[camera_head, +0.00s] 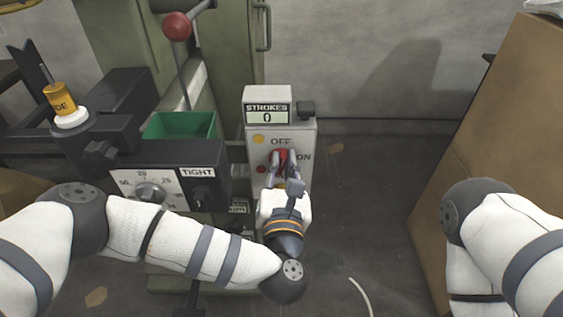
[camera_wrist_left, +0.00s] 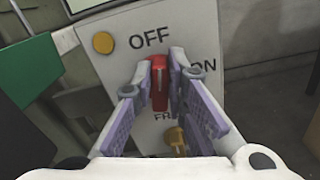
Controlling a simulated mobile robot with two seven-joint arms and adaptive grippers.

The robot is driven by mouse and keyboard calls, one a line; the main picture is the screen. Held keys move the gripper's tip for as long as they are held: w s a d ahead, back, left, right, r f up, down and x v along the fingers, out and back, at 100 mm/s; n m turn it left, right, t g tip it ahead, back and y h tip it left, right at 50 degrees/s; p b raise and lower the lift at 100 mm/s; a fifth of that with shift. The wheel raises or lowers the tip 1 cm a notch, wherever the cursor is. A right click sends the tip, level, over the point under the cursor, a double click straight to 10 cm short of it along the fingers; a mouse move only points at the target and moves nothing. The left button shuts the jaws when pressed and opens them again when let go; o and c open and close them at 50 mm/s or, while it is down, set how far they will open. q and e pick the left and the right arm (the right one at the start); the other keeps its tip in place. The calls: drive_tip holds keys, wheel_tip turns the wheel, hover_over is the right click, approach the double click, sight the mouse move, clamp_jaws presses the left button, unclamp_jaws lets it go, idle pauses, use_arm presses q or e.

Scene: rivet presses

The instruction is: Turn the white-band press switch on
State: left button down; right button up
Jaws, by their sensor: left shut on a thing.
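The switch box (camera_head: 295,133) is a pale grey panel marked OFF at the top and ON at the right. Its red switch knob (camera_wrist_left: 159,88) sits between the fingers of my left gripper (camera_wrist_left: 163,75), which is shut on it. In the wrist view the knob's pale pointer line stands nearly upright, toward the OFF label (camera_wrist_left: 149,38). In the head view my left gripper (camera_head: 284,158) reaches the panel from below and partly covers the red knob (camera_head: 279,153). My right gripper is out of view.
A STROKES counter (camera_head: 267,113) reading 0 tops the box. To its left are a green bin (camera_head: 180,125), a dial panel marked TIGHT (camera_head: 150,188) and a red-ball lever (camera_head: 177,26). A brown board (camera_head: 500,130) stands at the right. Floor between is mostly clear.

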use_arm(q)
drive_tip(key=m, duration=0.3)
drive_tip(key=shift+d+m+p, duration=0.2)
drive_tip(key=shift+m+p, duration=0.2)
drive_tip(key=shift+d+f+m+p, duration=0.15)
drive_tip(key=shift+m+p, duration=0.25)
drive_tip(key=shift+m, duration=1.5)
drive_tip(key=shift+f+m+p, duration=0.3)
drive_tip(key=shift+m+p, duration=0.15)
drive_tip(key=shift+m, duration=1.45)
drive_tip(key=shift+d+f+m+p, duration=0.15)
drive_tip(key=shift+m+p, duration=0.25)
drive_tip(key=shift+m, duration=1.5)
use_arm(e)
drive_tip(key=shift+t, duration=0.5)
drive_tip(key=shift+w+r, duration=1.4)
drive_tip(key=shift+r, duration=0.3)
use_arm(q)
drive_tip(key=shift+f, duration=0.1)
drive_tip(key=c, duration=1.6)
unclamp_jaws()
